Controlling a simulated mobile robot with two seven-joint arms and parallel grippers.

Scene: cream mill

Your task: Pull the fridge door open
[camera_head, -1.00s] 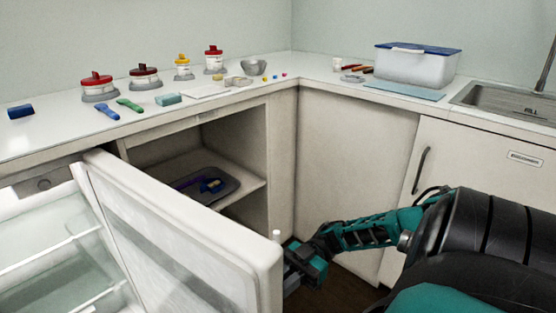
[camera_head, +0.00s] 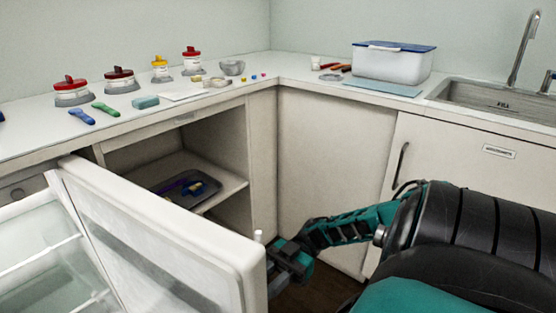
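The white fridge door (camera_head: 165,235) stands open at the lower left and shows its inner side. The fridge interior (camera_head: 35,265) with glass shelves shows to the left of the door. My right gripper (camera_head: 280,268) is at the free edge of the door, on its outer side. The fingertips and any handle there are hidden behind the door edge, so I cannot tell whether they hold it. My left gripper is not in view.
An open cabinet shelf with a dark tray (camera_head: 205,190) is behind the door. The counter holds red-lidded jars (camera_head: 70,90), small tools, a lidded plastic box (camera_head: 392,65) and a sink (camera_head: 490,95). A closed cabinet with a dark handle (camera_head: 400,165) is at the right.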

